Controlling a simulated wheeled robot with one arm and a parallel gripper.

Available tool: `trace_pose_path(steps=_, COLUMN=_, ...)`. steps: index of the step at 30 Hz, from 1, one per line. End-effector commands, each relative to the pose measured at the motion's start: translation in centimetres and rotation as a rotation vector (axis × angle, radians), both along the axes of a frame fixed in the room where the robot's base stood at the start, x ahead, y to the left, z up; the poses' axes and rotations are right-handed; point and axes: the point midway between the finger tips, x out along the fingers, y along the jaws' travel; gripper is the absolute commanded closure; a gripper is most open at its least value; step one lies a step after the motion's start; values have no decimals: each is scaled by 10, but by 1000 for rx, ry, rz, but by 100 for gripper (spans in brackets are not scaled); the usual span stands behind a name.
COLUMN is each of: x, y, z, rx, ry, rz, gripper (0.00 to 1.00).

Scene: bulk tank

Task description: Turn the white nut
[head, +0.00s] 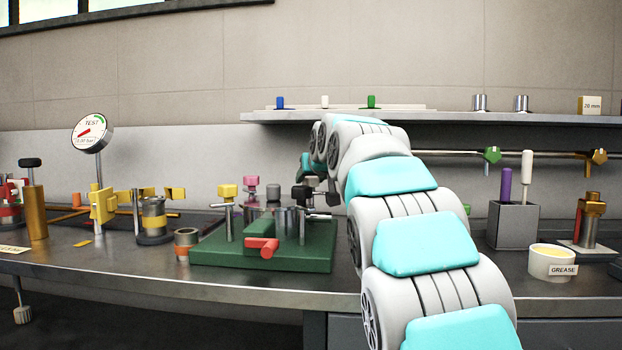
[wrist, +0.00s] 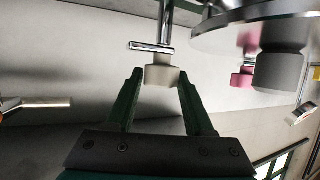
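The white nut (wrist: 161,75) is a short cream-white block on a metal stem with a crossbar (wrist: 151,48), seen at upper middle in the wrist view. My gripper (wrist: 161,80) has its two dark green fingers on either side of the nut, tips level with it. In the head view my gripper (head: 320,187) is over the right end of the green base (head: 215,252), partly hidden by my arm. The white nut is not visible there.
A pink knob (wrist: 242,77) and a grey cylinder (wrist: 278,70) are close on the right in the wrist view. In the head view, a yellow knob (head: 228,191) and red handle (head: 262,246) are on the green base. A shelf (head: 460,115) runs above the bench.

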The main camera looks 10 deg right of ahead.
Motion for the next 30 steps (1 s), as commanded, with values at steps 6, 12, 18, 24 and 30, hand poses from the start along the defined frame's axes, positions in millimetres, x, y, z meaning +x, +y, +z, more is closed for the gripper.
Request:
trace_pose_path(steps=6, x=0, y=0, z=0, rx=0, ry=0, rz=0, gripper=73)
trace_pose_path(steps=12, x=0, y=0, z=0, rx=0, ry=0, rz=0, gripper=96)
trace_pose_path(steps=18, x=0, y=0, z=0, rx=0, ry=0, rz=1, gripper=100)
trace_pose_path(steps=24, x=0, y=0, z=-2, rx=4, ry=0, rz=35, gripper=100)
trace_pose_path(steps=30, x=0, y=1, z=-2, rx=4, ry=-4, rz=138, gripper=100)
